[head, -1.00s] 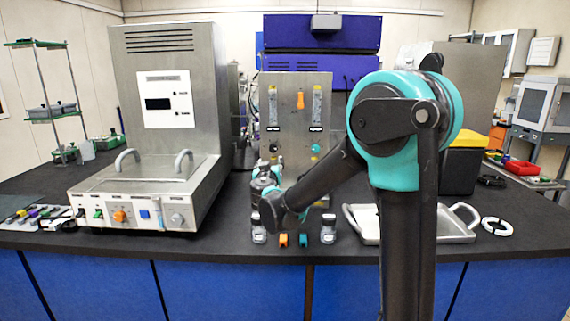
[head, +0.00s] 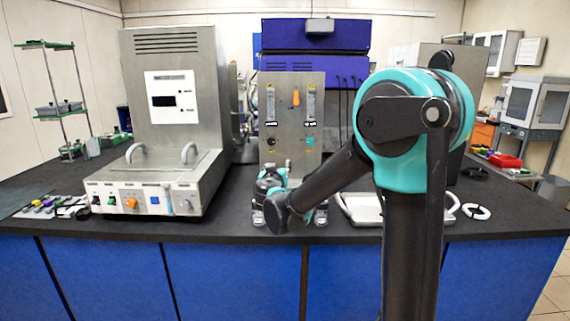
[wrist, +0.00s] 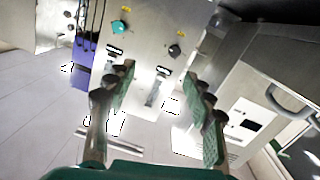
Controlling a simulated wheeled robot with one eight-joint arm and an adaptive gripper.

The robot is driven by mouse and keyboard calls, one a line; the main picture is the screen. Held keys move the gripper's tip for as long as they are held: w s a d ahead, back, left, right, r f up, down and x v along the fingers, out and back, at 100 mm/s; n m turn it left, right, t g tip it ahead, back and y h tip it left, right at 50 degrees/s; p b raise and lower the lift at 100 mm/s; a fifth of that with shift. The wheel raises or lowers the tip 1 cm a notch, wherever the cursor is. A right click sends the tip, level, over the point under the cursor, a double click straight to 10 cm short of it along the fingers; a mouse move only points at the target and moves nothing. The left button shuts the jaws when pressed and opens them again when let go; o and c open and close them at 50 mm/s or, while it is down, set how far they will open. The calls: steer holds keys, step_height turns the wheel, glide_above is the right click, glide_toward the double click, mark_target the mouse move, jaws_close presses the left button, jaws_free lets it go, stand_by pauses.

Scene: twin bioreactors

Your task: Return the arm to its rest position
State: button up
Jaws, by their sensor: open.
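My arm reaches from the right over the bench and folds down at its elbow in the head view. The wrist view is turned over. The panel (wrist: 150,45), with a teal knob (wrist: 121,27) and a black knob (wrist: 175,52), lies beyond the fingertips. I see no contact.
A steel instrument (head: 150,175) with handles and coloured buttons stands on the bench at left. Small bottles (head: 320,215) are beside my arm. The bench front is blue (head: 210,275).

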steer(key=s+d+f+m+g+h, duration=0.1)
steer(key=s+d+f+g, duration=0.1)
steer(key=s+d+f, duration=0.4)
steer(key=s+d+f+m+g+h, duration=0.1)
steer(key=s+d+f+g, duration=0.15)
steer(key=d, duration=0.55)
steer(key=s+d+f+m+g+h, duration=0.1)
steer(key=s+d+f+g+h, duration=0.15)
steer(key=s+d+f, duration=0.4)
steer(key=s+f+n+g+y, duration=0.1)
steer(key=s+f, duration=0.4)
steer(key=s, duration=0.5)
steer(key=s+d+f+g+y, duration=0.1)
steer(key=s+f+g+y, duration=0.3)
steer(key=s, duration=0.7)
step_height(320, 180, down, 2)
steer(key=shift+f+n+g+y, duration=0.1)
steer(key=shift+n+g+y, duration=0.3)
steer(key=shift+g, duration=0.2)
steer(key=shift+w+d, duration=0.1)
steer(key=shift+d, duration=0.05)
